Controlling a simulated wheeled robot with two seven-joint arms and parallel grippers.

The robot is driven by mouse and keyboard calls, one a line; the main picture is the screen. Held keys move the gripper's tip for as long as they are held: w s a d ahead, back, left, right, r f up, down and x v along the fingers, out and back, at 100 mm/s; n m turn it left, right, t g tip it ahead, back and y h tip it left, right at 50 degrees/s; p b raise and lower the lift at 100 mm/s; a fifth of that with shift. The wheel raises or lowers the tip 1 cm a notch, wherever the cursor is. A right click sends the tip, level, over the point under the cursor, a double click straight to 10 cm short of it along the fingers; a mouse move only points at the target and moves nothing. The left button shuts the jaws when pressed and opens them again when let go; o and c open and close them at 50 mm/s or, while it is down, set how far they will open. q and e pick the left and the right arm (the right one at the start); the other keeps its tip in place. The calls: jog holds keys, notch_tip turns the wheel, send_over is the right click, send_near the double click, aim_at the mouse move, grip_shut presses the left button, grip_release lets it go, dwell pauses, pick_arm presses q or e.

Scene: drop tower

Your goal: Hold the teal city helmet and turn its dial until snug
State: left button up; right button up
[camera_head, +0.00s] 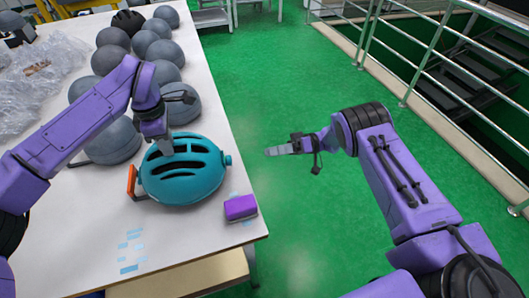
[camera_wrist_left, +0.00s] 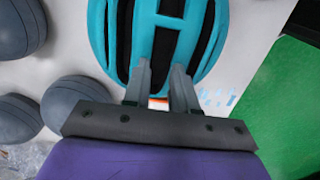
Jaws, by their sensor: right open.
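The teal helmet (camera_head: 185,185) with dark vent slots sits near the table's right edge. A small teal knob (camera_head: 228,160) sticks out from its right side; I cannot tell if it is the dial. My left gripper (camera_head: 166,149) is at the top of the helmet. My right gripper (camera_head: 272,151) is open and empty, right of the helmet, over the green floor.
Several grey helmets (camera_head: 110,140) crowd the table (camera_head: 185,245) behind and left of the teal one. An orange frame (camera_head: 132,181) stands at its left side. A purple box (camera_head: 240,207) is at the table's right edge. Clear plastic (camera_head: 35,80) lies far left. Railings (camera_head: 420,50) stand right.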

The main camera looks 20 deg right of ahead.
pick_arm(q)
jog(key=shift+s+f, duration=0.1)
jog(key=shift+f, duration=0.2)
notch_tip(320, 180, up, 6)
jog(key=p, duration=0.5)
jog(key=shift+w+r+p, duration=0.15)
jog(key=shift+w+p, duration=0.05)
jog(key=shift+p, duration=0.15)
